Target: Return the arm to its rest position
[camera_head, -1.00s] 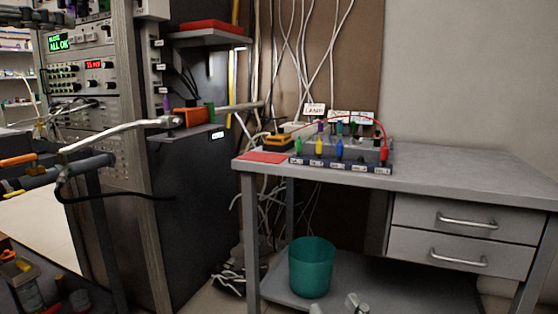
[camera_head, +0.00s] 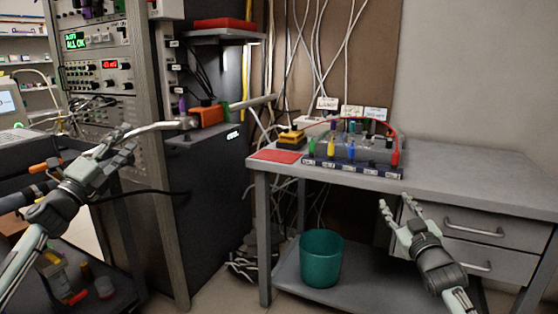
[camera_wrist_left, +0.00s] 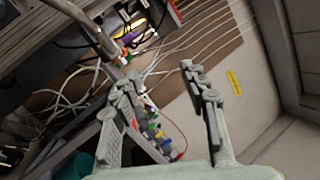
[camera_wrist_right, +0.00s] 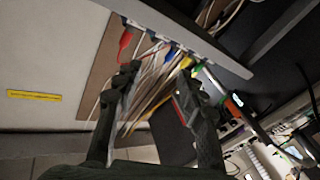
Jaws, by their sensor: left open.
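My left gripper (camera_head: 126,140) is in the head view at the left, in front of the equipment rack. Its fingers are apart with nothing between them, as the left wrist view (camera_wrist_left: 158,76) also shows. My right gripper (camera_head: 398,203) is in front of the grey desk's drawers, fingers pointing up. It is open and empty; the right wrist view (camera_wrist_right: 157,72) shows its two dark fingers apart. Neither gripper appears to touch anything.
The grey desk (camera_head: 470,185) carries a rack of coloured plugs (camera_head: 350,165) and a red pad (camera_head: 276,156). A teal bin (camera_head: 320,260) stands on its lower shelf. The equipment rack (camera_head: 150,200) stands left of the desk, with an orange-handled tool (camera_head: 208,116) beside it.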

